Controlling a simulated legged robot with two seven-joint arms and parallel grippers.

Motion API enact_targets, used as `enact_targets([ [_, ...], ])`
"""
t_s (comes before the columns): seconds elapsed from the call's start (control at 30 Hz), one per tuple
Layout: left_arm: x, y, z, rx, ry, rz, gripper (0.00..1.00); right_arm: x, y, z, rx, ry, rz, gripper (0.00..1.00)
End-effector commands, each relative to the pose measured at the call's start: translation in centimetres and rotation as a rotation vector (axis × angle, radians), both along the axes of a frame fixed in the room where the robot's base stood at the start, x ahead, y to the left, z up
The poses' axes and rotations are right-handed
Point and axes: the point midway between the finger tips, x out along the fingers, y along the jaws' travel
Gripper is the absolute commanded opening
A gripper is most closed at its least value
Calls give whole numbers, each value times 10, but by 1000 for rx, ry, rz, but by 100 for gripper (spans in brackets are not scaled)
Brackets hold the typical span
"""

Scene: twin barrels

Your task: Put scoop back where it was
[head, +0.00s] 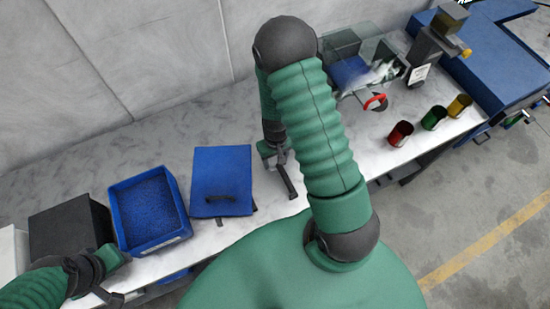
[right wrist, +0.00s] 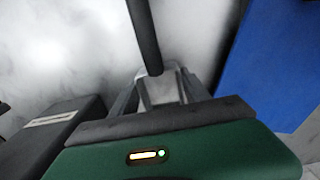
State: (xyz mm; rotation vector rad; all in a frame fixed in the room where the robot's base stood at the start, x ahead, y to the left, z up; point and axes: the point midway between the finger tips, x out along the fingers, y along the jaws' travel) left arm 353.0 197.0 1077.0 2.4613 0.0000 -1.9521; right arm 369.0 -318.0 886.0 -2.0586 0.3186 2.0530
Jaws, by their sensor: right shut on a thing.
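My right gripper (head: 279,160) hangs over the worktop, just right of the blue lid. It is shut on what looks like the scoop, whose dark handle (right wrist: 146,42) sticks out between the fingers in the right wrist view. A grey part (right wrist: 160,90) lies between the fingers. The scoop's bowl cannot be made out, and my arm hides part of the scene. My left gripper (head: 108,278) is at the lower left, in front of the blue tray; its jaw opening is unclear.
A blue tray (head: 124,208) of blue granules stands left of the blue lid (head: 220,165). A black box (head: 70,230) is farther left. A clear bin with a red handle (head: 376,101) and red (head: 400,134), green (head: 434,118) and yellow (head: 459,106) cups stand right.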

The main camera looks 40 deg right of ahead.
Motion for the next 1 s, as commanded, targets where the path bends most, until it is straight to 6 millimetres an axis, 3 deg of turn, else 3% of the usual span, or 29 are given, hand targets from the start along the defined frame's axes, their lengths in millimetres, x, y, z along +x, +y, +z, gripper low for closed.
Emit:
enact_targets([
  [0.07, 0, 0, -2, 0, 0, 0, 36, 0, 0, -3, 0, 0, 0, 3],
  [0.1, 0, 0, -1, 0, 0, 0, 36, 0, 0, -2, 0, 0, 0, 58],
  [0.27, 0, 0, -1, 0, 0, 0, 36, 0, 0, -1, 0, 0, 0, 79],
  [0.57, 0, 0, -1, 0, 0, 0, 36, 0, 0, 0, 0, 0, 0, 80],
  [0.67, 0, 0, -1, 0, 0, 0, 36, 1, 0, 9, -1, -2, 3, 80],
  [0.77, 0, 0, -1, 0, 0, 0, 36, 2, 0, 30, -2, -6, 1, 80],
  [1.0, 0, 0, 4, 0, 0, 0, 36, 2, 0, 101, -1, -6, 2, 80],
])
